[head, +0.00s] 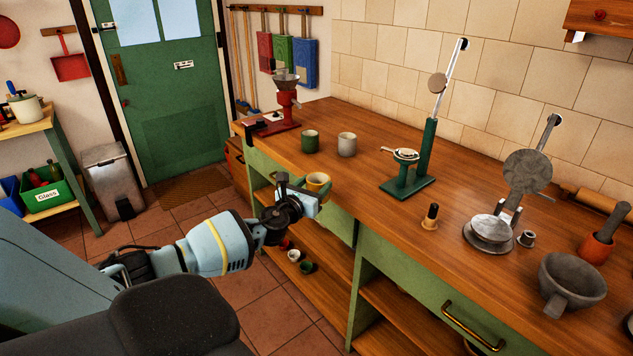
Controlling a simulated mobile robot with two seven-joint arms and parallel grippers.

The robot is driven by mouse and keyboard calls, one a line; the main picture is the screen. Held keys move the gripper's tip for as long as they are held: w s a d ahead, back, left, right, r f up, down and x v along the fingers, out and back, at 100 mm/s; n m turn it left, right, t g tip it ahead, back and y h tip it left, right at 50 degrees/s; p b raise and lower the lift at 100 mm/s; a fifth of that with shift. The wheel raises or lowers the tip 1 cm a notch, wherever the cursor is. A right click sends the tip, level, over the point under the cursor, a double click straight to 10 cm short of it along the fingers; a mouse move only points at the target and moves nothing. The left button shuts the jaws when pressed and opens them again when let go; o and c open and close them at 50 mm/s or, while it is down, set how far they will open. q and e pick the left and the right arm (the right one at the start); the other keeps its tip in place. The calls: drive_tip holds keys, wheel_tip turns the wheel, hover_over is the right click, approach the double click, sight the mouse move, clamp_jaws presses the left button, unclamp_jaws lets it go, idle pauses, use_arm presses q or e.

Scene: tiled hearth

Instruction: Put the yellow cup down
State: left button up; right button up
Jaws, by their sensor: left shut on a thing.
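The yellow cup (318,182) is at the front edge of the wooden counter (365,196), at the end of my left arm. My left gripper (307,190) is shut on it. The cup looks upright, and its lower part is hidden by the gripper. I cannot tell whether its base touches the counter. My right gripper is not in view.
A green cup (310,142) and a grey cup (347,144) stand behind the yellow cup. A green press (407,184) stands to its right, with a small stamp (430,217) nearer. Counter between the cups and the press is clear.

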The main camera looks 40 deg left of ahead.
use_arm(q)
drive_tip(key=s+d+f+m+h, duration=0.1)
drive_tip(key=s+d+f+h, duration=0.3)
drive_tip(key=d, duration=0.7)
drive_tip(key=s+d+f+m, duration=0.2)
drive_tip(key=s+d, duration=0.5)
drive_tip(key=d, duration=0.3)
drive_tip(key=s+d+r, duration=0.3)
drive_tip(key=s+d, duration=0.2)
drive_tip(key=s, duration=0.2)
drive_tip(key=s+d+r, duration=0.4)
drive_tip(key=s+d, duration=0.1)
drive_tip(key=s, duration=0.2)
drive_tip(key=shift+d+t, duration=0.3)
drive_tip(key=shift+d, duration=0.1)
drive_tip(key=shift+a, duration=0.1)
